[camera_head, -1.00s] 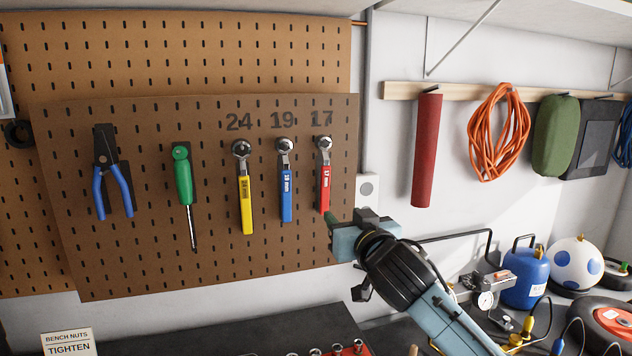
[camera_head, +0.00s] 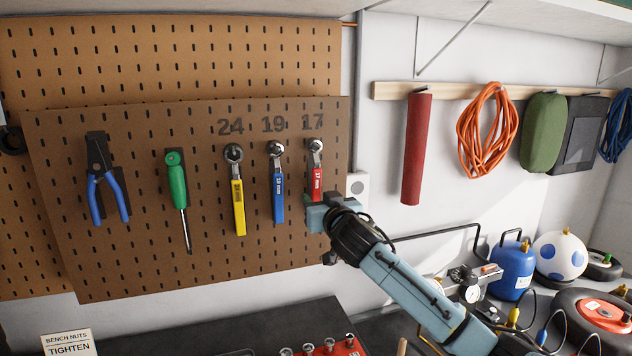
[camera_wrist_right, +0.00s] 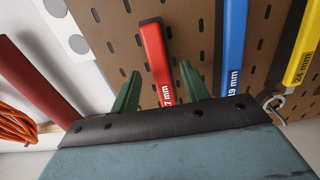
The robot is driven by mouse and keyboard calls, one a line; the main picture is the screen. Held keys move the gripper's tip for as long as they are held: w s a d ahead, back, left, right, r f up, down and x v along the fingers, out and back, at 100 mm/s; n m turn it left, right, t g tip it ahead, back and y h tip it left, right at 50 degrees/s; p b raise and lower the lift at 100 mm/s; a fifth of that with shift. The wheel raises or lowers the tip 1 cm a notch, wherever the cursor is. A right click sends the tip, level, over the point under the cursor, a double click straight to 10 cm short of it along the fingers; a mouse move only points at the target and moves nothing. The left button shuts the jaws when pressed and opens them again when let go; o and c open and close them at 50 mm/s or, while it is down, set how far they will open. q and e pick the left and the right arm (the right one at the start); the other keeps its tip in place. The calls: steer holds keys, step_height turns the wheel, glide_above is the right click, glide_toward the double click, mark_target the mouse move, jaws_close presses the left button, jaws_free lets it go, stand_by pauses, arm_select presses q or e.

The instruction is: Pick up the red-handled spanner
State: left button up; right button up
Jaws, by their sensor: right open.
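The red-handled spanner (camera_head: 316,170) hangs on the pegboard under the number 17, head up. Its lower end is hidden behind my right gripper (camera_head: 312,205) in the head view. In the right wrist view the red handle (camera_wrist_right: 157,62) shows between the two green fingers of my right gripper (camera_wrist_right: 160,90). The fingers are apart, one on each side of the handle, with a gap visible on both sides. The blue spanner (camera_head: 277,185) hangs just left of it in the head view, and the yellow one (camera_head: 237,195) further left. My left gripper is not in view.
Pliers (camera_head: 103,180) and a green screwdriver (camera_head: 177,195) hang further left on the pegboard (camera_head: 130,270). A red roll (camera_head: 416,150) and an orange cable (camera_head: 487,130) hang on the wall at right. A black bench top (camera_head: 200,335) lies below.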

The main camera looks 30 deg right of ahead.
steer(key=shift+w, duration=0.35)
jaws_close()
stand_by(0.4)
